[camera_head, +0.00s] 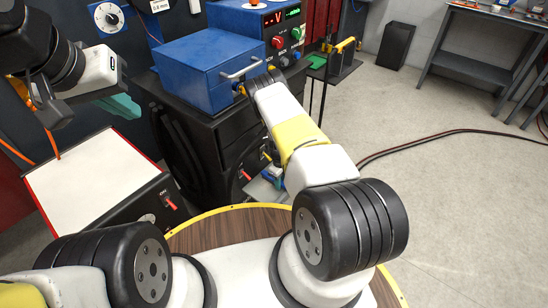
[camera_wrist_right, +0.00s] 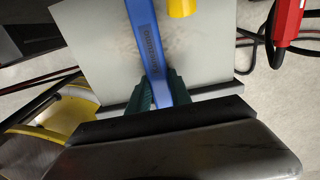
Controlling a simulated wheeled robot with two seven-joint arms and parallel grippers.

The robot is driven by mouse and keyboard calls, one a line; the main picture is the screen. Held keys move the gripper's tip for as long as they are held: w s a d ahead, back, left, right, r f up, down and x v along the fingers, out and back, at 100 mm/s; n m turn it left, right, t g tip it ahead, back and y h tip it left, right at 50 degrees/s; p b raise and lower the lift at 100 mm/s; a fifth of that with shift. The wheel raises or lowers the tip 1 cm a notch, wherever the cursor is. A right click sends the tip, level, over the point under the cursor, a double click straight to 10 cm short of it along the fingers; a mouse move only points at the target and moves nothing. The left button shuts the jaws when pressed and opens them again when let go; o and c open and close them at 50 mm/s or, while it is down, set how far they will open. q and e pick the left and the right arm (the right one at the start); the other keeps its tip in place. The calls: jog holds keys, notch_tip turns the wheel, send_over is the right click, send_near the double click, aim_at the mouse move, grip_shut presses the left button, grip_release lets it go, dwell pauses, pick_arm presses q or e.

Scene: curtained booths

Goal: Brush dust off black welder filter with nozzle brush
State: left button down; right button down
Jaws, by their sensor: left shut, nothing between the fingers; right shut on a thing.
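My right gripper (camera_wrist_right: 161,90) is shut on the blue handle of a brush (camera_wrist_right: 147,38) with dark lettering, seen in the right wrist view. The handle runs up past the top edge, so the bristles are not in view. In the head view my right forearm mostly hides this gripper; a bit of blue shows beside a pale plate. My left gripper (camera_head: 124,106), with teal fingers, is shut and empty at the upper left, above a white-topped welder (camera_head: 85,180). A black welder cabinet (camera_head: 215,150) stands beyond my right arm. I cannot make out the filter.
A blue metal case (camera_head: 195,75) with a handle sits on the black cabinet, before a blue control unit (camera_head: 250,22). A pale, speckled plate (camera_wrist_right: 85,40) lies behind the brush handle. Grey floor is open on the right, crossed by a cable (camera_head: 450,133); a workbench (camera_head: 480,55) stands beyond.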

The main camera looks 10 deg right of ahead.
aim_at(271, 197)
jog(key=shift+s, duration=0.15)
jog(key=shift+s+a+r, duration=0.1)
jog(key=shift+s+a, duration=0.55)
jog(key=shift+a, duration=0.25)
jog(key=shift+s+a+f, duration=0.1)
jog(key=shift+s+a, duration=0.55)
jog(key=shift+a, duration=0.25)
jog(key=shift+s+a+r, duration=0.1)
jog(key=shift+s+a, duration=0.55)
jog(key=shift+a, duration=0.25)
jog(key=shift+w+d, duration=1.05)
jog(key=shift+d, duration=0.35)
jog(key=shift+w+d, duration=1.05)
jog(key=shift+d, duration=0.3)
jog(key=shift+w+d, duration=1.05)
jog(key=shift+d, duration=0.3)
jog(key=shift+w+d, duration=1)
jog(key=shift+d, duration=0.35)
jog(key=shift+a, duration=0.15)
